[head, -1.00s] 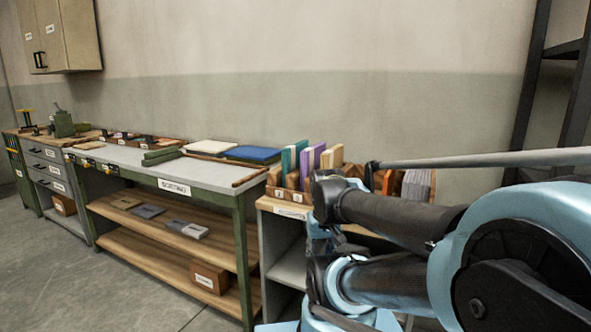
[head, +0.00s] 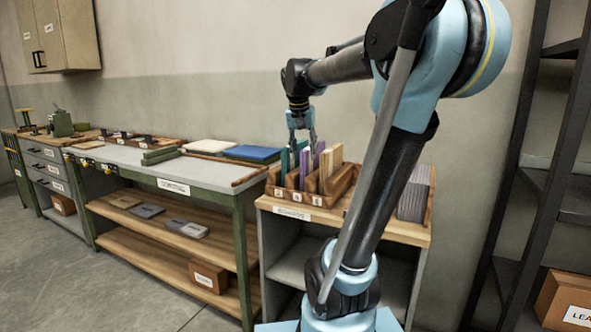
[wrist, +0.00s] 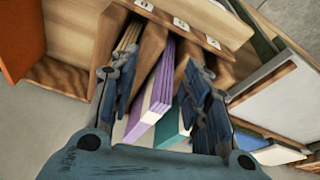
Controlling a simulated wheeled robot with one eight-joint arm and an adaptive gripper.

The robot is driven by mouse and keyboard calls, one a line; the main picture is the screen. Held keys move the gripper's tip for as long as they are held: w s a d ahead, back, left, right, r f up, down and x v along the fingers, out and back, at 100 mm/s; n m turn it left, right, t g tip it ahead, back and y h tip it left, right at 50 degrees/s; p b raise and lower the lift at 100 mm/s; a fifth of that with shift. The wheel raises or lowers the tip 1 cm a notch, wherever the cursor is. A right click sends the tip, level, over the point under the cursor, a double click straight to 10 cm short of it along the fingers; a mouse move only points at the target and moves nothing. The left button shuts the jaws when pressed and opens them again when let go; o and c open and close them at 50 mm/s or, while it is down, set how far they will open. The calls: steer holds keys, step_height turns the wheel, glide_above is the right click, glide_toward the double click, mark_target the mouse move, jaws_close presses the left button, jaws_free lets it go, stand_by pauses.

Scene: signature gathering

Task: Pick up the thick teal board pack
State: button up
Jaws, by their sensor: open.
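The teal board pack (head: 284,161) stands upright in the left slot of the wooden rack (head: 308,197) on the low cabinet. My gripper (head: 302,150) points down over the left part of the rack, its fingers open and empty. In the wrist view, the teal pack (wrist: 173,126) lies between the open fingers (wrist: 156,68), nearer the right finger, which hides part of it. A purple and white pack (wrist: 152,104) is also between the fingers, on the left side. In the head view, the gripper partly covers the teal pack, and I cannot tell whether the fingers touch anything.
Cream packs (head: 331,165) stand right of the purple pack in the rack. Grey boards (head: 413,197) stand at the cabinet's right end. A workbench (head: 130,157) on the left bears a blue board (head: 252,153). A dark shelf frame (head: 535,150) stands at right.

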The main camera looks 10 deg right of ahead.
steer(key=w+a+r+m+h, duration=0.1)
steer(key=w+r, duration=0.4)
steer(key=w, duration=0.3)
steer(key=w+a+r+m, duration=0.2)
steer(key=w+r, duration=0.2)
steer(key=w, duration=0.3)
glide_above(295, 166)
steer(key=w, duration=0.3)
steer(key=shift+t, duration=0.3)
steer(key=f, duration=1)
steer(key=shift+s, duration=0.25)
steer(key=x, duration=0.6)
steer(key=shift+f, duration=0.15)
steer(key=shift+d+f, duration=0.15)
steer(key=shift+f, duration=0.1)
jaws_close()
